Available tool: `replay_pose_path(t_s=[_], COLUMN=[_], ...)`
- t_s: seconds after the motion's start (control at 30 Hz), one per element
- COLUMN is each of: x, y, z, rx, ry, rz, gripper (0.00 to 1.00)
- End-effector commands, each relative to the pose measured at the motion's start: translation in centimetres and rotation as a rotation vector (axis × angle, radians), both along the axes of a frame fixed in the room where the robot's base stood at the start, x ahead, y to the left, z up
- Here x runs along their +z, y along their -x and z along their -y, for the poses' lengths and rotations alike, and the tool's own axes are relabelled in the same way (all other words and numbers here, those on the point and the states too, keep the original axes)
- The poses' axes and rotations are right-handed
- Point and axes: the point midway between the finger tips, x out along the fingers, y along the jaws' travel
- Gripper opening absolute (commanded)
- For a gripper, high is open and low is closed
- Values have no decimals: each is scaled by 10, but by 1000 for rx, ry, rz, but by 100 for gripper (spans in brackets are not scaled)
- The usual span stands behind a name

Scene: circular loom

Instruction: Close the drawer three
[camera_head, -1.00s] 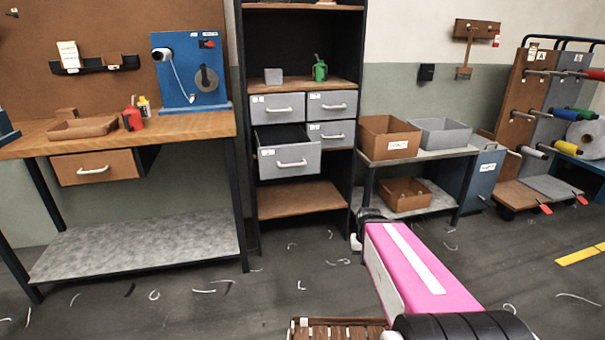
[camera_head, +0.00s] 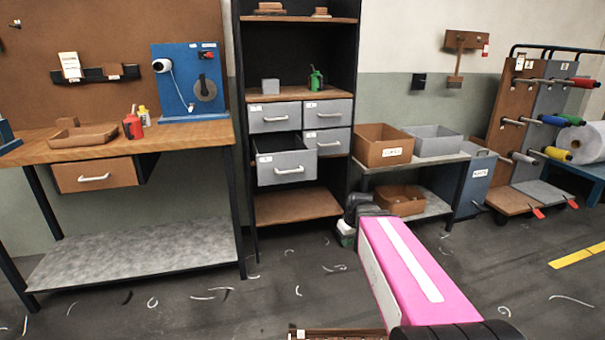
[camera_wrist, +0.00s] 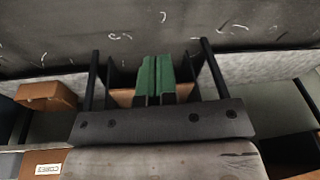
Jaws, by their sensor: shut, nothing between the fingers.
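Drawer three (camera_head: 287,168) is the grey lower-left drawer of the four-drawer block in the tall dark shelf unit. It is pulled out, with its dark inside showing and a pale bar handle (camera_head: 289,170) on its front. The other drawers around it look shut. My gripper (camera_head: 346,238) is at the far end of my pink arm, low, to the right of the drawer and below it, apart from it. In the wrist view its green finger pads (camera_wrist: 156,80) are together with nothing between them. The drawer cannot be made out in the wrist view.
A low rack with a brown bin (camera_head: 384,146) and a grey bin (camera_head: 432,141) stands right of the shelf unit, near my gripper. A workbench (camera_head: 190,137) with a wooden drawer (camera_head: 95,175) stands at left. The floor in front is open, with scattered scraps.

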Motion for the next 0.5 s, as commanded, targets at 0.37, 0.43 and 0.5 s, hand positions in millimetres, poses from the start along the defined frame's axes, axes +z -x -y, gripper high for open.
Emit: replay_pose_path(t_s=[0.37,0.43,0.5], x=[122,149,173], y=[-117,-134,-148], z=[-59,-70,-79], rx=[673,797,907], ry=[-84,-84,-78], rz=[353,433,506], gripper=[0,0,0])
